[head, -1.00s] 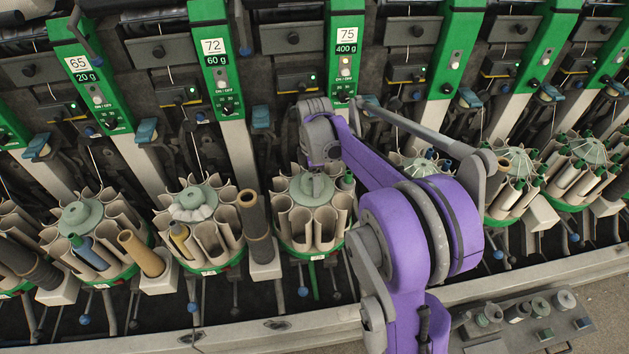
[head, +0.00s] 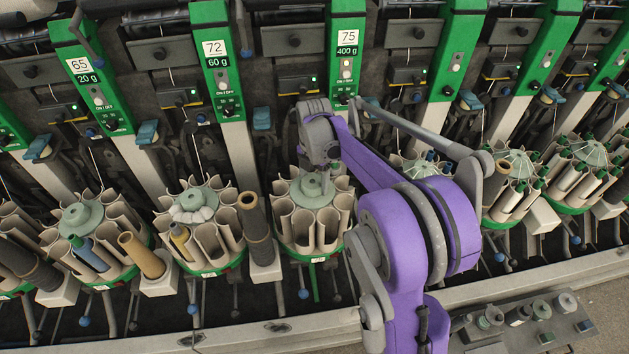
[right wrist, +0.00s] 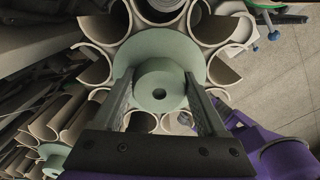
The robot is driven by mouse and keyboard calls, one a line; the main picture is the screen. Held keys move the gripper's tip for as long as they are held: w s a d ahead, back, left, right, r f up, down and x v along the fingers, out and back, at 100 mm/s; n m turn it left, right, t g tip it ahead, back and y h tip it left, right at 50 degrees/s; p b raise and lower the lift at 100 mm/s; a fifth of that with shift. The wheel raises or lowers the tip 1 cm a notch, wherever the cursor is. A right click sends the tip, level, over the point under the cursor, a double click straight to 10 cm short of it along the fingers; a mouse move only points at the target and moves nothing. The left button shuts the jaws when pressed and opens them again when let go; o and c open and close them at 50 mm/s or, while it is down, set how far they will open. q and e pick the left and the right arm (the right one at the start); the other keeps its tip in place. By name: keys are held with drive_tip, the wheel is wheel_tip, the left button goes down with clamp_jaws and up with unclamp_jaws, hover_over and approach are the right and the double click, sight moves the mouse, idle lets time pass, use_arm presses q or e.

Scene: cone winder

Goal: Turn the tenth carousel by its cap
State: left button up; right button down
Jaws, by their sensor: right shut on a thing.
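The carousel (head: 312,222) below the "75 / 400 g" panel is a ring of cream tubes around a pale green cap. My right gripper (head: 318,178) is over its middle, shut on the cap. In the right wrist view, the two fingers of this gripper (right wrist: 160,86) stand on either side of the cap's round knob (right wrist: 158,97), with the wider green disc below. The carousel's tubes (right wrist: 100,35) show around the disc. In the head view, the wrist and fingers hide part of the cap. My left gripper is not in view.
Neighbouring carousels stand close on the left, one with a white lump (head: 191,214) on its cap. A dark tube (head: 256,228) stands tilted just left of the held carousel. Green panels (head: 345,45) rise behind. A grey tray (head: 525,318) with spools lies at the front right.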

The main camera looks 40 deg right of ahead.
idle(0.4)
unclamp_jaws()
wheel_tip(320, 180, up, 11)
drive_tip(key=shift+p, duration=0.4)
idle(0.6)
